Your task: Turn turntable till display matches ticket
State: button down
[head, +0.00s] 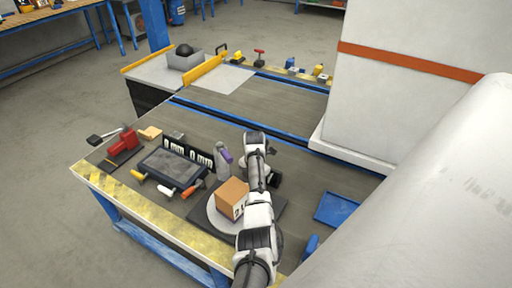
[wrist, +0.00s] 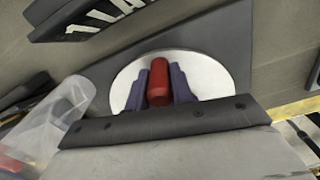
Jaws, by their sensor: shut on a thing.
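The round pale turntable (head: 213,216) sits on a dark base near the table's front edge, with a cardboard box (head: 232,197) on it. Dark marks show on the box's side. The display (head: 187,152) stands behind a dark tablet-like panel, with white "0 mm"-like characters; it is partly in the wrist view (wrist: 92,18). In the wrist view, my gripper (wrist: 159,78) has its two purple fingers closed on a red upright handle (wrist: 158,88) over a white disc (wrist: 208,75). In the head view my arm hides the fingers. I cannot make out a ticket.
A blue tray (head: 335,208) lies right. A white column (head: 400,100) stands behind.

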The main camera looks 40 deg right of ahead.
jog(key=shift+w+a, duration=0.1)
jog(key=shift+w, duration=0.1)
dwell(0.4)
jog(key=c, duration=1.2)
grip_release()
notch_tip(320, 180, up, 14)
jog(key=b, duration=0.1)
jog(key=shift+f, duration=0.1)
jog(key=shift+c, duration=0.4)
